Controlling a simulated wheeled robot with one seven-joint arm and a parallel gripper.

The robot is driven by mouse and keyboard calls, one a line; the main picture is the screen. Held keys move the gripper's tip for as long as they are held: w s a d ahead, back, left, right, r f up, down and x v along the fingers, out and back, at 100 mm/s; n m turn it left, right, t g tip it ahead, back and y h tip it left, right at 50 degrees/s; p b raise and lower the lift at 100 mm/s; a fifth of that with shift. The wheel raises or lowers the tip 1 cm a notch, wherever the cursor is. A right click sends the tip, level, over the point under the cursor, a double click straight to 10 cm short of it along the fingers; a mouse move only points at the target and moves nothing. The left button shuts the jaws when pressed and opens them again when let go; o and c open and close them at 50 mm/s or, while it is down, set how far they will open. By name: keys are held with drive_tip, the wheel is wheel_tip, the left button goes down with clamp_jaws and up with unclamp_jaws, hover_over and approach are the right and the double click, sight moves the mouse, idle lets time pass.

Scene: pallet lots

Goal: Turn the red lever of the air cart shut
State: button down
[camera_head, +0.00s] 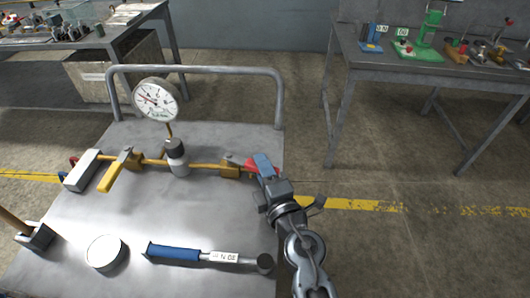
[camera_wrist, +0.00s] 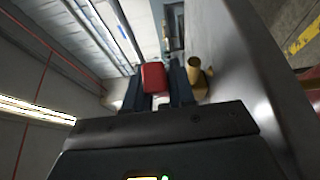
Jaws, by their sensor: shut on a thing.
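The air cart (camera_head: 140,215) is a grey metal top with a brass pipe line across it. The red lever (camera_head: 252,164) shows at the right end of the pipe, beside a brass valve body (camera_head: 229,171), partly hidden by my gripper (camera_head: 266,168). In the wrist view the red lever (camera_wrist: 154,77) sits between the two dark fingers of my gripper (camera_wrist: 155,85), which is shut on it. A brass part (camera_wrist: 196,72) shows just right of the fingers there. The lever's exact angle to the pipe is hard to tell.
A round gauge (camera_head: 156,99) stands above the pipe, and a yellow lever (camera_head: 119,171) is at its left. A blue-handled tool (camera_head: 190,253) and a round tin (camera_head: 106,252) lie nearer. A grey rail (camera_head: 200,70) borders the back. Two tables stand behind.

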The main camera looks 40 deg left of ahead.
drive_tip(key=shift+s+m+t, duration=0.3)
drive_tip(key=shift+t, duration=0.1)
drive_tip(key=c, duration=1)
unclamp_jaws()
drive_tip(key=shift+c, duration=0.2)
drive_tip(key=shift+d, duration=0.15)
drive_tip(key=shift+p+v, duration=1)
drive_tip(key=shift+v, duration=2.8)
drive_tip(key=shift+s, duration=0.1)
drive_tip(key=shift+c, duration=0.3)
